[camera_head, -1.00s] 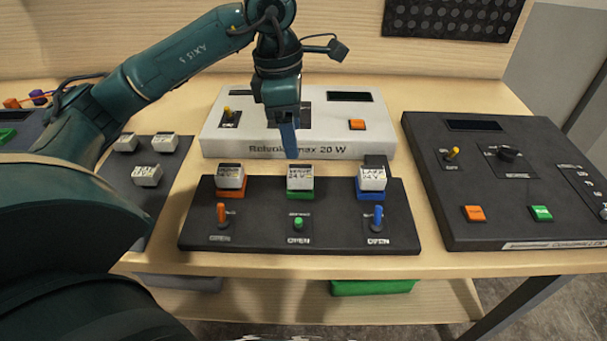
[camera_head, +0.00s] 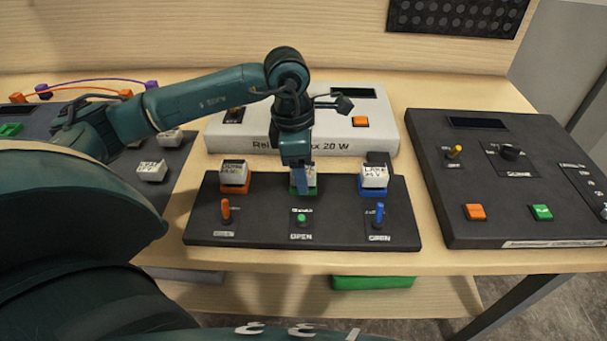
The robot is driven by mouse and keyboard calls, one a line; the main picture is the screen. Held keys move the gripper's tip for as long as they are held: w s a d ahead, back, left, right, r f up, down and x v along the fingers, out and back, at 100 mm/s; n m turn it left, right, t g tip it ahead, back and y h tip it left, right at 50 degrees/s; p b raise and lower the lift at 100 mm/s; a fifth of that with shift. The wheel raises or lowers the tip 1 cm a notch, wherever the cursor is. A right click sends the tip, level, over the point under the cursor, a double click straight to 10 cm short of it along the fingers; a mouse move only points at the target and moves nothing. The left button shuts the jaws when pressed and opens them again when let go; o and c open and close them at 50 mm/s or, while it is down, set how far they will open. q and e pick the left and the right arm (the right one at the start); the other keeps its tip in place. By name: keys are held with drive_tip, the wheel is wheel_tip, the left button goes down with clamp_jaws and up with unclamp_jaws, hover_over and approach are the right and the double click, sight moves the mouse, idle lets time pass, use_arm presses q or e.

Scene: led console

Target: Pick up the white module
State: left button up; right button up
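A white module (camera_head: 312,178) sits in the green middle seat of the dark front console (camera_head: 270,229), mostly hidden behind my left gripper. My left gripper (camera_head: 301,190) points down in front of and over this module. Whether its fingers are open or closed around the module is hidden. A second white module (camera_head: 234,173) sits in the orange seat to the left. A third (camera_head: 374,176) sits in the blue seat to the right. My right gripper is out of view.
More white modules (camera_head: 151,170) lie on a dark panel at the left. A white console (camera_head: 217,132) stands behind the front console. A large dark console (camera_head: 470,180) is on the right. Orange, green and blue switches (camera_head: 380,215) stick up along the front console.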

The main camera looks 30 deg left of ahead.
use_arm(q)
drive_tip(key=c, duration=1.1)
drive_tip(key=shift+o, duration=0.2)
drive_tip(key=shift+r, duration=0.15)
